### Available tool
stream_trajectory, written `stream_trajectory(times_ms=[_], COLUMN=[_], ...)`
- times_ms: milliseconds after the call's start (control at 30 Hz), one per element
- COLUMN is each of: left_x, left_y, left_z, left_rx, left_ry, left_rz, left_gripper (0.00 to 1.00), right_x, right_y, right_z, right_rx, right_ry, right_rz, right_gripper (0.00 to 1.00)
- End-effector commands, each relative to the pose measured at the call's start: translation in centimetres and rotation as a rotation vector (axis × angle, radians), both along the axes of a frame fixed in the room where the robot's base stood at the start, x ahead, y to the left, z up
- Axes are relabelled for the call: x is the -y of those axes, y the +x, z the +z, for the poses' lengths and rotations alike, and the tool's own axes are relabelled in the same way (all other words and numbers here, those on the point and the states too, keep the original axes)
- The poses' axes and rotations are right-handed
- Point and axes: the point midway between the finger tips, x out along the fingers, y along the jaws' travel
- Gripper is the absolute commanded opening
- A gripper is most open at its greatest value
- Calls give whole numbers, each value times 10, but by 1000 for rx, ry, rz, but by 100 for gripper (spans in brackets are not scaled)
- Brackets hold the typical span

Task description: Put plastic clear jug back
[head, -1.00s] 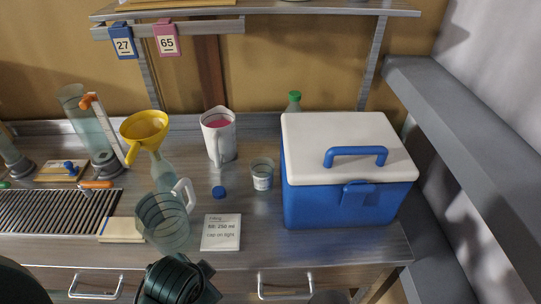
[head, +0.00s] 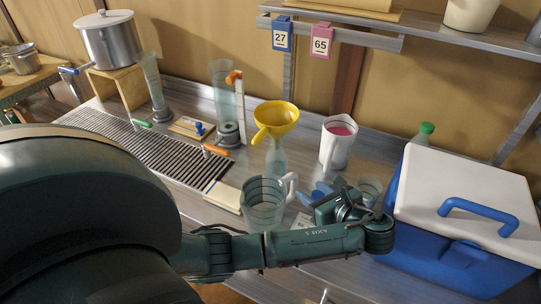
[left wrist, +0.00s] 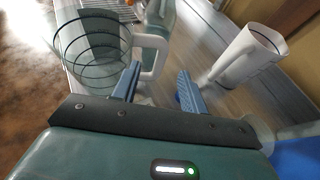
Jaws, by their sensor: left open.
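The clear plastic jug (head: 262,207) stands upright on the counter near the front edge. It looks empty, has dark ring marks, and its pale handle (head: 290,186) faces right. My left gripper (head: 320,191) is open and just right of the handle, its arm crossing in front of the jug. In the left wrist view the jug (left wrist: 92,45) is at upper left, and its handle (left wrist: 152,58) shows beyond the two blue fingers (left wrist: 159,88), overlapped by the left one. I cannot tell whether they touch. My right gripper is out of view.
A white pitcher with pink contents (head: 335,150) stands behind the gripper. A yellow funnel (head: 276,117) sits on a bottle behind the jug. A blue and white cooler (head: 460,210) blocks the right. A drain grate (head: 130,140) and a pale block (head: 224,195) lie left.

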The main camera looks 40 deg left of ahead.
Motion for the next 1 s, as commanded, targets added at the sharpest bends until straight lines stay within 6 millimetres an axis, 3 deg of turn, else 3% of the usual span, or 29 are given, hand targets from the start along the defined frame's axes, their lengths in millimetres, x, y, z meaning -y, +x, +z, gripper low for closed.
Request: stream_trajectory(times_ms=[100,333,600,933,1000], left_x=[-17,-31,-64,-70,-70], left_y=[6,12,28,30,30], left_z=[-8,-12,-24,-28,-28], left_rx=[2,0,-2,0,0], left_ry=[2,-2,-2,-4,-4], left_rz=[0,3,3,1,1], left_gripper=[43,43,43,43,38], right_x=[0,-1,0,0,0], right_y=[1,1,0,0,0], right_z=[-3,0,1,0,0], right_rx=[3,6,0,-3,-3], right_ry=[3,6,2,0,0], right_rz=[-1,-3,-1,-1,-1], right_gripper=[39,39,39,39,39])
